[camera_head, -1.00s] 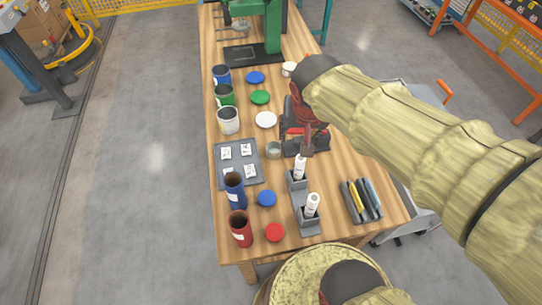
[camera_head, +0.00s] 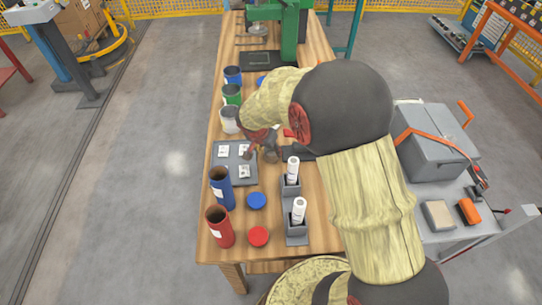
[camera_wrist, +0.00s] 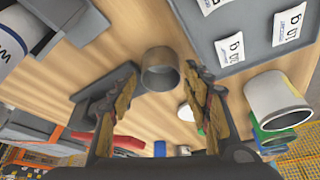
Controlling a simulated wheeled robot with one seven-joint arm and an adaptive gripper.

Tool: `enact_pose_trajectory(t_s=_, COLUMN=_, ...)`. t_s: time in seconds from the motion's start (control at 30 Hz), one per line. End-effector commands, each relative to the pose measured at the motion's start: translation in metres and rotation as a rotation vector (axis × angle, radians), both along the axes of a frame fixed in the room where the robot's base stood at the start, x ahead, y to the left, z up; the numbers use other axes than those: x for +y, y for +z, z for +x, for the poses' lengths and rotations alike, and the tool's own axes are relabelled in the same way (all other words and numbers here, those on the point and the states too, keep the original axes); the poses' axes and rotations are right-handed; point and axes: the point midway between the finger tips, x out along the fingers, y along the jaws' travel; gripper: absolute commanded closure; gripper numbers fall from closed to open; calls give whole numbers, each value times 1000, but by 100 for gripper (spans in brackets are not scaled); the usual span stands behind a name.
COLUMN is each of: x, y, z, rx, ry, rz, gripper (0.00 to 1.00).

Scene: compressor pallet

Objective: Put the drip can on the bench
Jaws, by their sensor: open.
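A small grey open-topped can (camera_wrist: 160,70), which I take to be the drip can, stands on the wooden bench (camera_head: 213,135). My gripper (camera_wrist: 160,82) is open and empty, with one finger on each side of the can in the wrist view; I cannot tell if either touches it. In the head view my gripper (camera_head: 262,152) is low over the bench near the grey label mat, and my arm hides much of the area around it.
Blue (camera_head: 220,187) and red (camera_head: 219,226) cans stand at the near left, beside their lids. A label mat (camera_head: 236,178) lies left of my gripper. White tubes stand in a grey holder (camera_head: 296,223). A white can (camera_wrist: 275,100) is close to my right finger in the wrist view.

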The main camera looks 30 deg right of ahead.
Motion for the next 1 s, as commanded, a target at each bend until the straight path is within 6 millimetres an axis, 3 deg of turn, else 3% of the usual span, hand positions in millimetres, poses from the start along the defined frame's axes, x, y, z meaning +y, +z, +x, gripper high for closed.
enact_pose_trajectory(t_s=0.3, x=-15, y=-40, z=12, rx=3, ry=-1, rz=0, gripper=52)
enact_pose_trajectory(t_s=0.57, x=-15, y=-40, z=13, rx=2, ry=1, rz=0, gripper=52)
enact_pose_trajectory(t_s=1.0, x=-15, y=-40, z=13, rx=2, ry=1, rz=0, gripper=77)
